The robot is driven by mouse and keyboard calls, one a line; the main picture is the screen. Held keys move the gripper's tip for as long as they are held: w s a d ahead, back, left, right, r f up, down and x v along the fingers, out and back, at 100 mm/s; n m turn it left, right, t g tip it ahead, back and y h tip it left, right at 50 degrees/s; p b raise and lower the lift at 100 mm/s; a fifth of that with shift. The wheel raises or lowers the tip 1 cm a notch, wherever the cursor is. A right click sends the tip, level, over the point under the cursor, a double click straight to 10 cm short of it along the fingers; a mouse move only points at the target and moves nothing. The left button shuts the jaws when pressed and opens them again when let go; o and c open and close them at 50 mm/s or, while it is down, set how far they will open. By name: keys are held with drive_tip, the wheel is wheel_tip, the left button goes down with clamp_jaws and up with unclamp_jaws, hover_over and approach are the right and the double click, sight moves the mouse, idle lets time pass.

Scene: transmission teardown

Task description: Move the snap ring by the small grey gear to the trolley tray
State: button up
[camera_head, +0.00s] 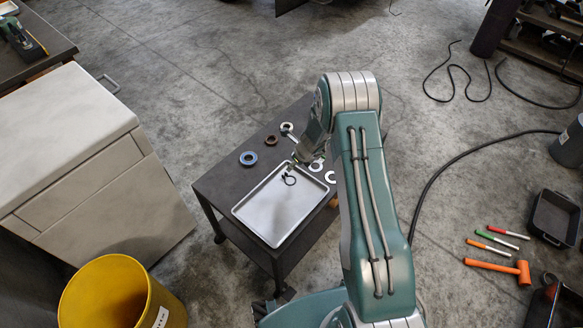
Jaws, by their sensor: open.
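A thin dark snap ring (289,180) shows over the far end of the grey metal tray (268,214) on the dark trolley. It appears to lie on the tray floor, just below my gripper. My gripper (295,164) is open at the tray's far edge, with its fingers small and partly hidden by my arm. I cannot tell whether a finger still touches the ring. A small grey gear-like part (287,128) stands on the trolley top beyond the tray.
A blue ring (248,158), a brown ring (271,140) and pale rings (331,177) lie on the trolley top (222,182) around the tray. A pale cabinet (95,165) and yellow bin (122,295) stand to the left. Tools and a black cable lie on the floor at right.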

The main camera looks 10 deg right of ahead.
wheel_tip(320, 180, up, 17)
drive_tip(key=s+a+n, duration=0.2)
drive_tip(key=n, duration=0.5)
drive_tip(key=s+a+r+n+t, duration=0.1)
drive_tip(key=s+r+n, duration=0.45)
drive_tip(key=r, duration=0.35)
drive_tip(key=s+a+r+n, duration=0.2)
drive_tip(key=s+r+n, duration=0.2)
drive_tip(key=s+r, duration=0.3)
drive_tip(key=s+d+r+n+h, duration=0.1)
drive_tip(key=s+r+n, duration=0.2)
drive_tip(key=s, duration=0.4)
drive_tip(key=s+d+r+n, duration=0.1)
drive_tip(key=s+r+n, duration=0.2)
drive_tip(key=s+n, duration=0.2)
drive_tip(key=s+d+r+n+t+h, duration=0.1)
drive_tip(key=s+r+n, duration=0.2)
drive_tip(key=s, duration=0.6)
drive_tip(key=shift+n+h, duration=0.3)
drive_tip(key=shift+n, duration=0.35)
drive_tip(key=shift+w+a, duration=0.1)
drive_tip(key=shift+c, duration=0.3)
